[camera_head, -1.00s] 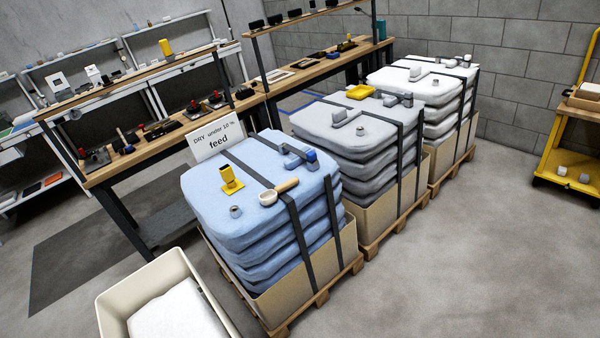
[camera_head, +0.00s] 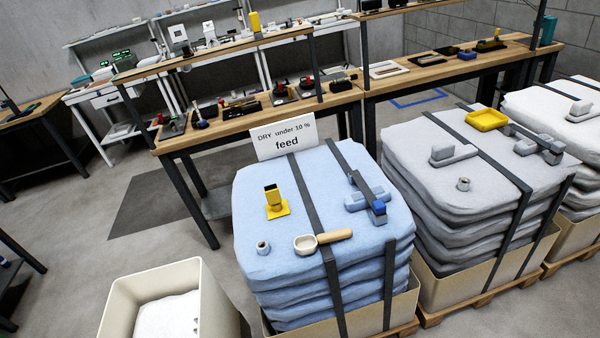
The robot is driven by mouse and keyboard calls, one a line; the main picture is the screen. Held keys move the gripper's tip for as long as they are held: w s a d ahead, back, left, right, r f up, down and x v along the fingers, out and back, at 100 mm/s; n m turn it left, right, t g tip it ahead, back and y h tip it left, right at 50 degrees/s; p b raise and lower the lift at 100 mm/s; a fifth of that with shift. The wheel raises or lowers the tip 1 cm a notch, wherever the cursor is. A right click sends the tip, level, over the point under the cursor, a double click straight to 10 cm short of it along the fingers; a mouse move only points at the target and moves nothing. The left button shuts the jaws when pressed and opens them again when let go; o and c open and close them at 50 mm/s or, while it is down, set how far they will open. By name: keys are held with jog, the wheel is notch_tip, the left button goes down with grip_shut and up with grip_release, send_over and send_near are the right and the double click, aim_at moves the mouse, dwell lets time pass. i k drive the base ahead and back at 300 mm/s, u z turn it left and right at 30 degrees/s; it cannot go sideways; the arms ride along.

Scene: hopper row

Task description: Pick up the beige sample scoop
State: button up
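The beige sample scoop (camera_head: 306,244) lies on top of the blue sack stack (camera_head: 250,222), near its front edge. It has a pale round bowl at the left and a light wooden handle (camera_head: 336,236) pointing right, lying across a dark strap. My gripper does not show in this view.
On the same stack stand a yellow square-based tube (camera_head: 274,202), a small grey metal piece (camera_head: 263,248) and a blue-grey clamp-like part (camera_head: 366,200). A "feed" sign (camera_head: 284,136) stands behind. Grey stacks (camera_head: 420,150) are right, a cream bin (camera_head: 116,306) front left, a workbench (camera_head: 190,140) behind.

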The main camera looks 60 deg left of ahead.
aim_at(306, 244)
jog(key=u, duration=0.65)
jog(key=i, duration=1.05)
jog(key=u, duration=0.65)
jog(key=k, duration=0.7)
jog(key=u, duration=0.15)
jog(key=i, duration=0.8)
jog(key=z, duration=0.1)
